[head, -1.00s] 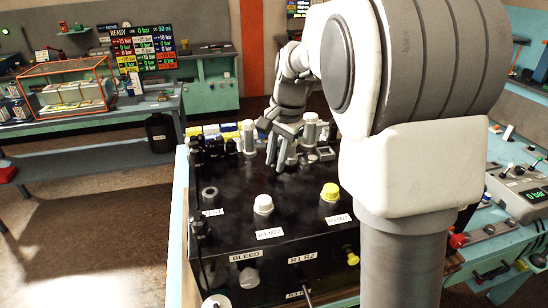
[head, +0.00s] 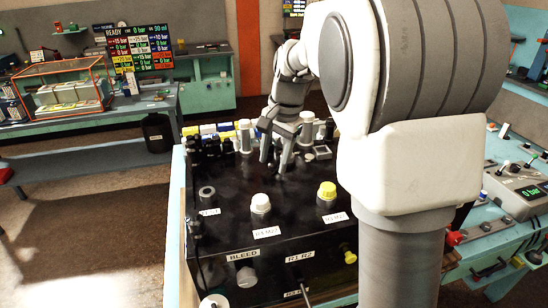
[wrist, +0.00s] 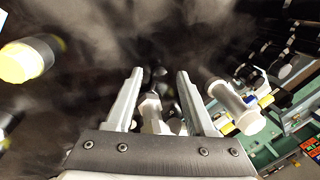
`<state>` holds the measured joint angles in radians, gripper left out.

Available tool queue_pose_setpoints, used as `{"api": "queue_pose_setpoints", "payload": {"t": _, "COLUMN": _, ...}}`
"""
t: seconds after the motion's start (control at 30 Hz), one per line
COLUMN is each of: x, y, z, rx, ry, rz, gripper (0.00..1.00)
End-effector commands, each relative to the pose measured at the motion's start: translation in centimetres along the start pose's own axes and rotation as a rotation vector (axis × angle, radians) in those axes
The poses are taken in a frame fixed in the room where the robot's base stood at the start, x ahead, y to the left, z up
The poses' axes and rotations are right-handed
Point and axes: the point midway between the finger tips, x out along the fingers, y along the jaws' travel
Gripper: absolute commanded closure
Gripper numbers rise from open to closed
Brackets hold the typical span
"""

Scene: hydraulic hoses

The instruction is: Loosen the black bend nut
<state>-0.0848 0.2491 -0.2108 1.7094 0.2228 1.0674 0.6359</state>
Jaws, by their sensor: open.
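My gripper (head: 274,160) is open, its fingers pointing down over the far part of a black-topped bench block (head: 235,225). In the wrist view my gripper (wrist: 160,76) has its two fingers spread. Between them show a pale hex-sided fitting (wrist: 152,112) and small dark parts (wrist: 158,76) behind it. One of these dark parts may be the black bend nut, but I cannot tell for sure. Neither finger clearly touches anything. In the head view the fingers hide what lies between them.
A white cap (head: 260,203) and a yellow cap (head: 327,190) stand on the block's near part. Grey cylindrical fittings (head: 245,135) stand near the fingers. A silver cylinder (wrist: 232,105) is close beside the right finger in the wrist view.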

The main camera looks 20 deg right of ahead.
Motion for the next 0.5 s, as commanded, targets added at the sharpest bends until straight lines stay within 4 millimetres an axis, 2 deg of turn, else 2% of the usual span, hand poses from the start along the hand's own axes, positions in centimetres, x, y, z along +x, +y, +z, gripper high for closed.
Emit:
{"api": "queue_pose_setpoints", "payload": {"t": 0.17, "x": -0.3, "y": 0.0, "z": 0.0, "rx": 0.000, "ry": 0.000, "rz": 0.000, "gripper": 0.46}}
{"api": "queue_pose_setpoints", "payload": {"t": 0.27, "x": -1.4, "y": -0.1, "z": -0.1, "rx": -0.001, "ry": 0.002, "rz": -0.003, "gripper": 0.46}}
{"api": "queue_pose_setpoints", "payload": {"t": 0.37, "x": -3.2, "y": -0.1, "z": 0.0, "rx": -0.001, "ry": 0.003, "rz": -0.003, "gripper": 0.46}}
{"api": "queue_pose_setpoints", "payload": {"t": 0.5, "x": -6.7, "y": -0.1, "z": -0.1, "rx": 0.000, "ry": 0.004, "rz": -0.004, "gripper": 0.46}}
